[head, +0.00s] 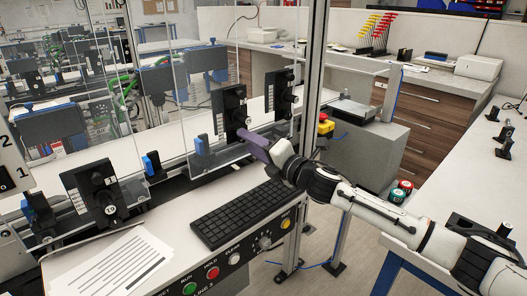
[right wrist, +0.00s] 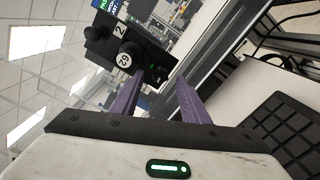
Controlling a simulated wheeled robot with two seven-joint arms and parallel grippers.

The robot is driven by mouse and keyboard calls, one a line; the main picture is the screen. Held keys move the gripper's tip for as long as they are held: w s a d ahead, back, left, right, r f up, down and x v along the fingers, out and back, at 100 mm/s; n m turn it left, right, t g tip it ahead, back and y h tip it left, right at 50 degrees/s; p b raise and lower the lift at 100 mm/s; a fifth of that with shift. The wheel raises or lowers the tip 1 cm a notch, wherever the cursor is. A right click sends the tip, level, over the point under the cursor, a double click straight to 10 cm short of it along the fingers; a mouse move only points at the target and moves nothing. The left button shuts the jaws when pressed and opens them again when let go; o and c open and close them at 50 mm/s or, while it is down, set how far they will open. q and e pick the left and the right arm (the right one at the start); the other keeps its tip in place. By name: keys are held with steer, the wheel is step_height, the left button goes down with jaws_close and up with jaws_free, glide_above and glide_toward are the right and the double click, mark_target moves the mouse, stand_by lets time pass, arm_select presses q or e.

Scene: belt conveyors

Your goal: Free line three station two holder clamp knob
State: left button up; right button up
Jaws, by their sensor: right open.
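My right gripper (head: 248,138) reaches in from the right over the conveyor, its purple fingertips close to a black holder (head: 229,108). In the right wrist view the two purple fingers (right wrist: 160,95) are spread apart with nothing between them. Beyond their tips stands a black holder (right wrist: 105,42) with a "2" tag and a round black knob (right wrist: 125,60) with a white numbered face. I see no clear contact between fingers and knob. In the head view the fingers partly cover the lower part of the holder. My left gripper is not in view.
A control panel marked line 3 has a keyboard (head: 242,213), printed paper (head: 110,265) and coloured buttons. Other holders stand at the left (head: 95,190) and behind (head: 279,97). Clear guard panels and a metal post (head: 314,75) stand close to my right arm. A red-yellow emergency stop (head: 325,124) is nearby.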

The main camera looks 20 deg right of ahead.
steer(key=b+v, duration=0.1)
steer(key=v, duration=0.8)
steer(key=shift+w, duration=0.1)
